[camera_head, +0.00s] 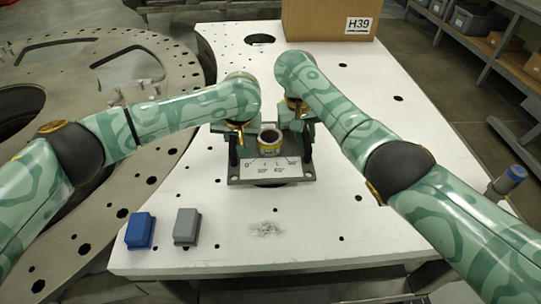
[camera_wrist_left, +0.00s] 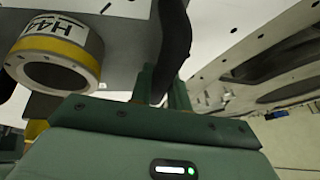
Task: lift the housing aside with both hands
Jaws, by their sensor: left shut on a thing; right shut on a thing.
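The housing is a dark base plate (camera_head: 308,176) with a white scale card on its front and a short grey cylinder with a yellow band (camera_head: 269,138) in its middle. In the left wrist view the cylinder (camera_wrist_left: 55,62) shows its open end and a label reading H44. My left gripper (camera_head: 236,138) is shut on the dark left handle (camera_wrist_left: 172,40) of the housing. My right gripper (camera_head: 300,126) is shut at the housing's right side; its hold is mostly hidden by my arm. The housing looks about level; I cannot tell whether it is clear of the plate.
The white turret plate (camera_head: 350,215) has bare room in front and to the right. A blue block (camera_head: 140,230) and a grey block (camera_head: 187,226) lie front left. A cardboard box (camera_head: 328,18) marked H39 stands behind. A blue-capped item (camera_head: 510,178) is at the right edge.

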